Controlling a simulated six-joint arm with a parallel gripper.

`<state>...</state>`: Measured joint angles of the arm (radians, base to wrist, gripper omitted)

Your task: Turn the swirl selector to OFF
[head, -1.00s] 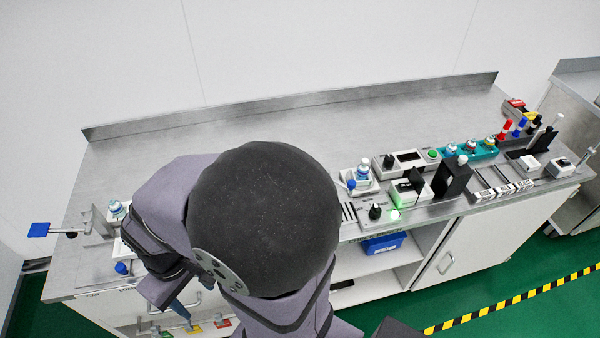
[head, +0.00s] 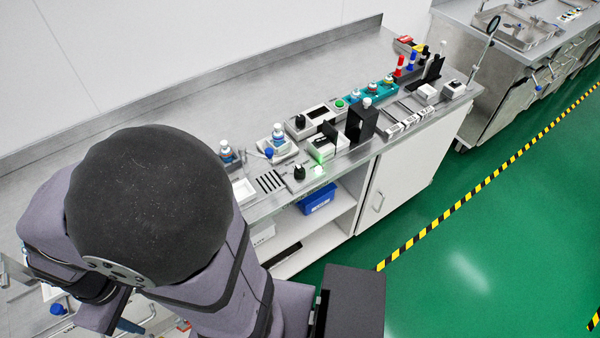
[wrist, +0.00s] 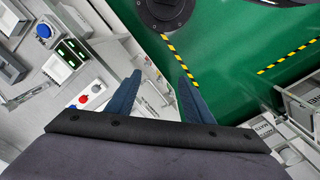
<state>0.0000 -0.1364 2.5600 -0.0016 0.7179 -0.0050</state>
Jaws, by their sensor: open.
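No readable label marks the swirl selector, so I cannot tell for sure which control it is. Another black knob (head: 300,121) stands on a grey box farther back. My gripper (wrist: 159,84) is open and empty in the wrist view, its two blue fingers apart over the floor and cabinet fronts. In the head view my arm hides most of it at the lower left, well apart from both knobs.
Bottles (head: 278,135), a black upright holder (head: 361,122) and a teal rack (head: 372,90) crowd the bench around the knobs. A blue bin (head: 318,200) sits on the shelf below. The wrist view shows a blue round button (wrist: 43,31) and a red knob (wrist: 83,99). Green floor is open at right.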

